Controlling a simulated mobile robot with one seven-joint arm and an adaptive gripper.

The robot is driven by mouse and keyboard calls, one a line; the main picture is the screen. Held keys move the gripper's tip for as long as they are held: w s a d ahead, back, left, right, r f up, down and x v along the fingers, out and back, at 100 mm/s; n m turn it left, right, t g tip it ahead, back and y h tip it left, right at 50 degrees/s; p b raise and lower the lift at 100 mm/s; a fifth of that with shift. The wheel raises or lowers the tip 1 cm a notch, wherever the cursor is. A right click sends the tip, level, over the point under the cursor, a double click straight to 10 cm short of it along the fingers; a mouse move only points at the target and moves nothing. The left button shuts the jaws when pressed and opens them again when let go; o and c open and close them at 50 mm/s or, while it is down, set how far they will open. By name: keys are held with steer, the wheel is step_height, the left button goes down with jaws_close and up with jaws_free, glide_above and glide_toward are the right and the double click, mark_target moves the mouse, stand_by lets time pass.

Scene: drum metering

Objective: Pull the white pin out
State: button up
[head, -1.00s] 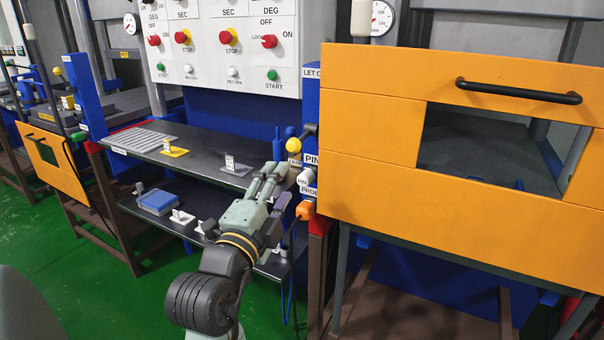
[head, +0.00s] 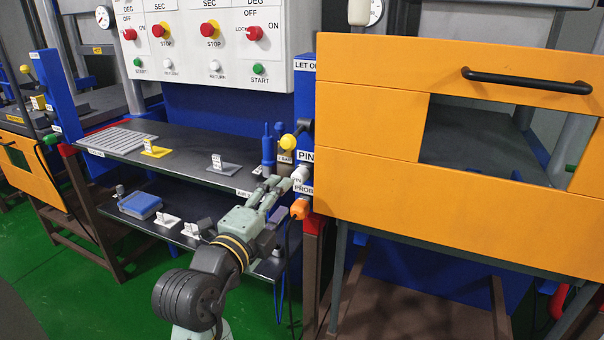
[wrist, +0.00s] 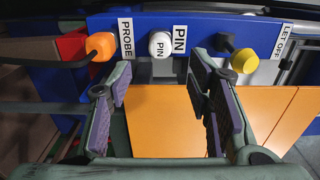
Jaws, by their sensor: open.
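The white pin (wrist: 161,45) shows in the wrist view as a round white knob marked PIN, set in the blue post (wrist: 190,22) beside the PIN label (wrist: 179,38). In the head view the white pin (head: 301,174) is partly hidden by my fingers. My gripper (wrist: 163,75) is open, its two fingers spread to the left and right just short of the pin. The pin's head lies between the finger lines, and no contact shows. In the head view my gripper (head: 281,184) points at the pin from the left.
An orange probe plug (wrist: 101,46) sits left of the pin, and a yellow knob (wrist: 243,61) sits right of it. A large orange guard (head: 365,180) stands right of the post. A dark shelf (head: 190,165) with small parts lies to the left.

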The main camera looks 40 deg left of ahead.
mark_target(296, 180)
steer(key=x, duration=0.6)
steer(key=shift+w+a+f, duration=0.1)
steer(key=shift+w, duration=0.25)
steer(key=shift+x, duration=0.9)
steer(key=shift+b, duration=0.7)
steer(key=shift+c, duration=0.3)
jaws_close()
stand_by(0.4)
steer(key=shift+s, duration=0.1)
steer(key=shift+b+v, duration=1.1)
steer(key=shift+v, duration=1.85)
steer(key=shift+s, duration=0.15)
